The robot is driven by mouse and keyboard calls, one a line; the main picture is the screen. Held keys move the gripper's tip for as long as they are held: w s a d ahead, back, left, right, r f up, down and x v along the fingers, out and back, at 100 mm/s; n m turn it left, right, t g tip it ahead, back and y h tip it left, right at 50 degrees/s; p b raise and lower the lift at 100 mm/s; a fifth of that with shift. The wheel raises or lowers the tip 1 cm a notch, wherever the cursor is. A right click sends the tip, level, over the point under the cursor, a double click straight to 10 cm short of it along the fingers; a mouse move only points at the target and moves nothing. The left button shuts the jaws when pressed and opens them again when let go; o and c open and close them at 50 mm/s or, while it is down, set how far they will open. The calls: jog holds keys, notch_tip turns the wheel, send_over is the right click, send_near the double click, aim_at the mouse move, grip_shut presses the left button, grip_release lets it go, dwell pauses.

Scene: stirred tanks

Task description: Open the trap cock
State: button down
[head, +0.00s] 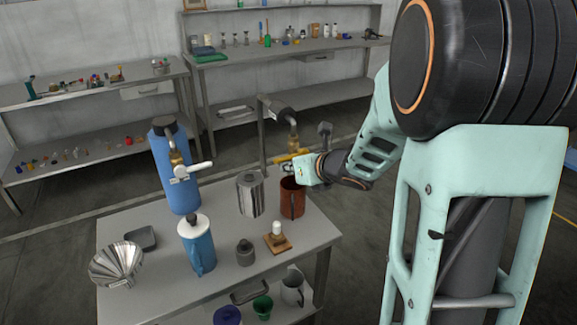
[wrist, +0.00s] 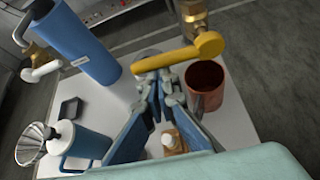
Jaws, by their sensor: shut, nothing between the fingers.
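A brass cock (head: 293,140) with a yellow lever (wrist: 178,57) hangs from a dark pipe elbow above the bench. In the wrist view the lever lies roughly across the picture, its round end at the brass body. My gripper (head: 291,168) is shut and empty beside the yellow lever; its fingertips (wrist: 152,76) show just below the lever, and I cannot tell whether they touch. A second brass cock (head: 176,158) with a white lever (head: 197,170) sits on a blue cylinder (head: 174,185); its label is too small to read. I cannot tell which one is named the trap cock.
A copper cup (head: 292,203) stands below the yellow-levered cock, beside a steel can (head: 250,193). A blue jug (head: 198,248), a steel funnel (head: 116,262), a grey weight (head: 245,254) and a wooden-based item (head: 277,243) crowd the bench. Shelves stand behind.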

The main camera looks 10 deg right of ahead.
jog(key=r+m+y+p, duration=0.2)
jog(key=shift+d+r+g+p, duration=0.1)
jog(key=shift+d+g+p, duration=0.1)
jog(key=shift+g+p, duration=0.15)
jog(key=w+d+r+m+t+y+b, duration=0.1)
jog(key=d+r+m+y+b, duration=0.3)
jog(key=m+y, duration=0.3)
jog(key=shift+w+d+r+m+b, duration=0.2)
jog(key=shift+w+d+m+b, duration=0.35)
jog(key=shift+m, duration=0.75)
jog(key=shift+s+a+t, duration=0.1)
jog(key=shift+s+t, duration=0.05)
jog(key=shift+t, duration=0.2)
jog(key=shift+a, duration=0.1)
